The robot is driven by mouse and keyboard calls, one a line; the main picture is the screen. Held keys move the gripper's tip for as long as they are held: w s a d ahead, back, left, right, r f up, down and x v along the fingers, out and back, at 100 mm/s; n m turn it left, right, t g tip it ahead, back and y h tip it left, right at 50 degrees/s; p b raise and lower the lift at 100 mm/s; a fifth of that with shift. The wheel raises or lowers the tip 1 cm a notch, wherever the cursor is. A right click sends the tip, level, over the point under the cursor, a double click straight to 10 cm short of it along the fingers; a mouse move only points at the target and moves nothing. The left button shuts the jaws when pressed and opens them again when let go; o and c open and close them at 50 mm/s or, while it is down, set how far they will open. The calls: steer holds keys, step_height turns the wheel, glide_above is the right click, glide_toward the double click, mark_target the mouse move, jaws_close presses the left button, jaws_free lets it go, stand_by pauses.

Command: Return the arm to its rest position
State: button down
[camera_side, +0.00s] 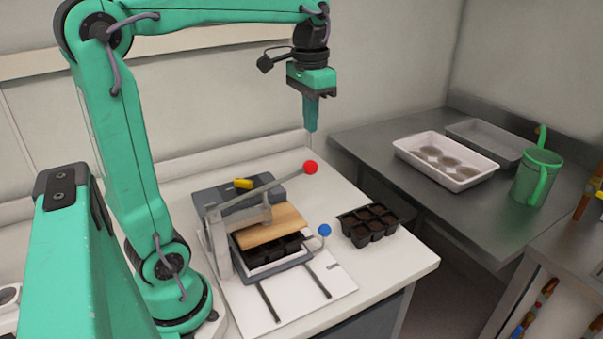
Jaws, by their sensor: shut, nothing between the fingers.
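My gripper (311,125) points straight down at the end of my green arm, which reaches out high over the white bench. Its fingers are shut with nothing between them. It hangs in the air above the bench's back edge as seen here, apart from the objects below. My arm stands upright at the left and bends to run level across the top of the view.
Below stands a press with a red-knobbed lever (310,168), a blue knob (324,230) and a wooden board (270,226). A black cell tray (368,224) sits to its right. A metal table holds a white tray (487,165) and a green watering can (537,178).

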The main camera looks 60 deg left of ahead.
steer(key=s+d+f+t, duration=0.5)
steer(key=s+d+f, duration=0.2)
steer(key=s, duration=0.4)
steer(key=shift+d, duration=0.7)
steer(key=c, duration=2.1)
jaws_free()
steer(key=shift+f, duration=0.1)
